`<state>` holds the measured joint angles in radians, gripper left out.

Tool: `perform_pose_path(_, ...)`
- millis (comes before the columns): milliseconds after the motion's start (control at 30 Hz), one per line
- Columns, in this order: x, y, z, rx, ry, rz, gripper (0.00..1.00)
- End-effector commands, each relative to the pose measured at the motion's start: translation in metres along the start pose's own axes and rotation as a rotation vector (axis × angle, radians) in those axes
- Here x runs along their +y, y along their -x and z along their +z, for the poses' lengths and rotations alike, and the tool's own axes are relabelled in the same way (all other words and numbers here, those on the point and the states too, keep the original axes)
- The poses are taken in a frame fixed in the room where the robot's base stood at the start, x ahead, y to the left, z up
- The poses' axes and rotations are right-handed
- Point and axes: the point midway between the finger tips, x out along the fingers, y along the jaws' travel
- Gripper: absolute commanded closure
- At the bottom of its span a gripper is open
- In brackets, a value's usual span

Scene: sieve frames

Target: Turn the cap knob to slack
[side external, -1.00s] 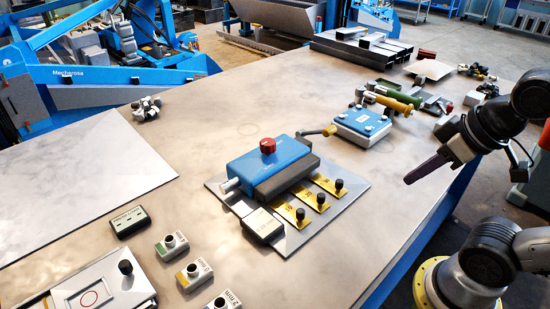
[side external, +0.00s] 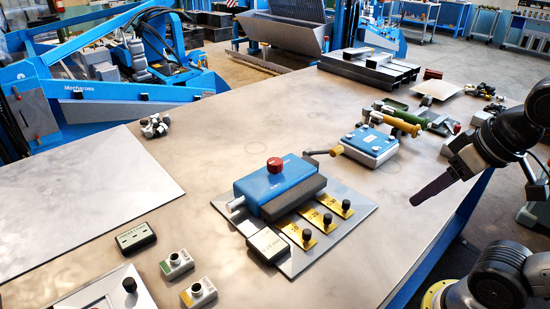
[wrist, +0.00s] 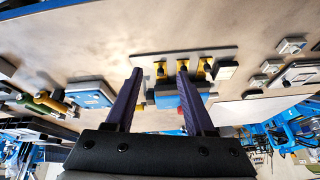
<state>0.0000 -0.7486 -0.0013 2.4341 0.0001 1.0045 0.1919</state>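A red knob (side external: 274,164) stands on top of a blue block (side external: 268,188) with a dark grey front part, on a grey plate (side external: 350,222). I take this to be the cap knob; its setting is too small to read. The blue block also shows upside down in the wrist view (wrist: 166,99), partly behind a finger. My gripper (side external: 415,202) is above the table's right side, well to the right of the block and apart from it. In the wrist view my gripper (wrist: 160,72) has its two dark purple fingers spread, with nothing held between them.
Yellow tabs with black knobs (side external: 325,216) line the plate's front, beside a small labelled box (side external: 268,243). A handle (side external: 322,152) and a blue bolted box (side external: 371,146) stand behind, toward the right. Small labelled blocks (side external: 177,263) lie front left. The table between plate and gripper is clear.

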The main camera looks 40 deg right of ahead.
Motion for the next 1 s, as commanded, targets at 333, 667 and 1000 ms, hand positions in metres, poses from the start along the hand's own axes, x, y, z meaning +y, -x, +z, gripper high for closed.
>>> perform_pose_path(333, -0.024, 0.066, -0.102, -0.072, -0.359, 0.021, 0.21)
perform_pose_path(667, -0.061, 0.065, -0.218, -0.194, -0.627, 0.092, 0.21)
perform_pose_path(1000, -0.102, -0.014, -0.302, -0.306, -0.73, 0.18, 0.21)
